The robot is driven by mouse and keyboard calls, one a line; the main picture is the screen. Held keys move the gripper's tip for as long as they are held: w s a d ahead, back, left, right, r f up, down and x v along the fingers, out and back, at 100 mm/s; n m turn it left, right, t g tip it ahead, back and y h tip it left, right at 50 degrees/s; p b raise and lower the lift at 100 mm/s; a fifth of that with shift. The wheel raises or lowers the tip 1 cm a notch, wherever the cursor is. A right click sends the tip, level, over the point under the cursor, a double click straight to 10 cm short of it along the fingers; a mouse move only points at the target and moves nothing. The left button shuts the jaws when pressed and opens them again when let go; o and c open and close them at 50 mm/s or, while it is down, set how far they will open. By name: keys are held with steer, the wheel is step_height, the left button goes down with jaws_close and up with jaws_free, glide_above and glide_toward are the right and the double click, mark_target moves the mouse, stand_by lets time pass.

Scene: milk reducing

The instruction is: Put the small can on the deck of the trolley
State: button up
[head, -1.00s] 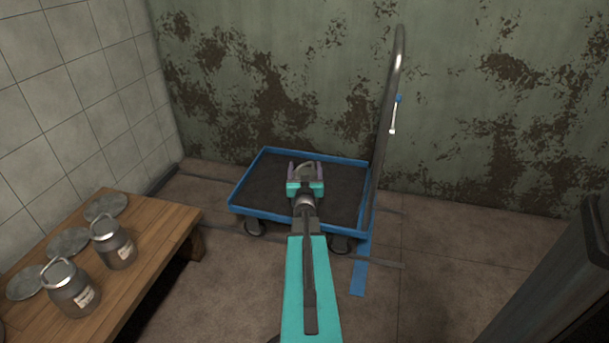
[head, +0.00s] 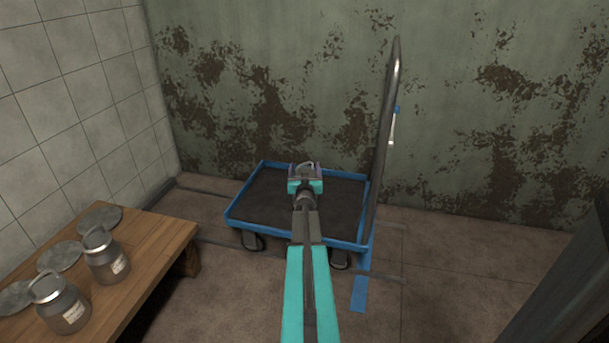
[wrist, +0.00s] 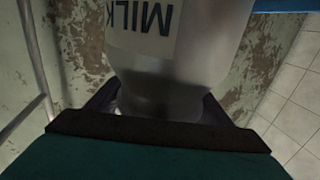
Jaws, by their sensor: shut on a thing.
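My gripper (head: 304,170) is at the end of my outstretched arm, over the deck of the trolley as seen from the head. In the wrist view it is shut on a grey metal can (wrist: 185,60) with a pale label reading "MILK". In the head view the held can is mostly hidden behind the gripper, and only a bit of its handle shows. The trolley (head: 262,194) has a dark deck with a raised blue rim and a tall handle at its right end. The deck is otherwise bare. I cannot tell how high the can is above it.
A wooden bench (head: 160,240) at the left holds two milk cans, one nearer (head: 60,308) and one farther (head: 108,262), and several round lids (head: 98,218). The trolley handle (head: 383,130) rises right of my gripper. A rusty wall (head: 270,80) stands behind the trolley.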

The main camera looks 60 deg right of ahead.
steer(key=shift+w+d+r, duration=0.1)
steer(key=shift+w+d, duration=0.15)
steer(key=shift+d, duration=0.25)
steer(key=shift+f+b, duration=1.15)
steer(key=shift+f, duration=0.7)
steer(key=o, duration=2.1)
steer(key=shift+f, duration=0.1)
steer(key=shift+a, duration=0.1)
steer(key=shift+p+v, duration=0.3)
steer(key=shift+v, duration=0.6)
steer(key=p+v, duration=0.3)
steer(key=v, duration=0.7)
